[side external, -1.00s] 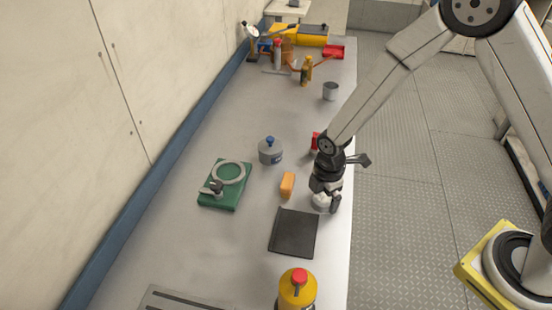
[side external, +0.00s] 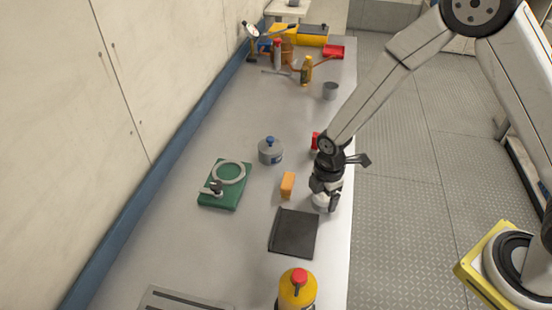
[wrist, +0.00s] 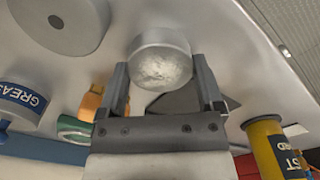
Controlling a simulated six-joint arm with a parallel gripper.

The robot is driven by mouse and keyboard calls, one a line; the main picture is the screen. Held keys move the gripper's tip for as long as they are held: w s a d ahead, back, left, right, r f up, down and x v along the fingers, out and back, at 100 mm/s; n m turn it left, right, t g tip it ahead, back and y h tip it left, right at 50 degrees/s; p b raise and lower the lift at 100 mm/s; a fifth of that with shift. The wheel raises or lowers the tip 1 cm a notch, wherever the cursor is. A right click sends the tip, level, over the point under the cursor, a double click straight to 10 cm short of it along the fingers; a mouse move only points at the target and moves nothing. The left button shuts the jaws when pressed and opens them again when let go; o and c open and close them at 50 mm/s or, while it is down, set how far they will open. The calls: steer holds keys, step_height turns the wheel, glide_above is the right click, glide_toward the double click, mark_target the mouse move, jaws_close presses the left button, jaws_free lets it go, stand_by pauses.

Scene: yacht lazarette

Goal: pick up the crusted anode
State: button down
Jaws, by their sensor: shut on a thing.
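The crusted anode (wrist: 160,62) is a short pale grey cylinder with a rough, whitish face in the wrist view. My gripper (wrist: 162,88) is shut on it, with one finger on each side. In the side view my gripper (side external: 326,200) points down at the bench's right edge, and only a pale bit of the anode (side external: 319,200) shows beneath it. I cannot tell whether the anode still touches the bench.
A black mat (side external: 294,233), an orange block (side external: 288,185) and a grey jar (side external: 270,151) stand left of my gripper. A yellow bottle (side external: 297,290) is in front. A grey disc (wrist: 58,22) with a dark centre is close by. A green board (side external: 222,199) lies farther left.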

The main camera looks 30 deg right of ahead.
steer(key=shift+r, duration=0.1)
steer(key=shift+r, duration=0.65)
steer(key=s+d+r, duration=0.2)
steer(key=s+r, duration=0.9)
steer(key=s, duration=0.2)
steer(key=shift+s+d+r, duration=0.25)
steer(key=shift+s+d, duration=0.1)
stand_by(0.4)
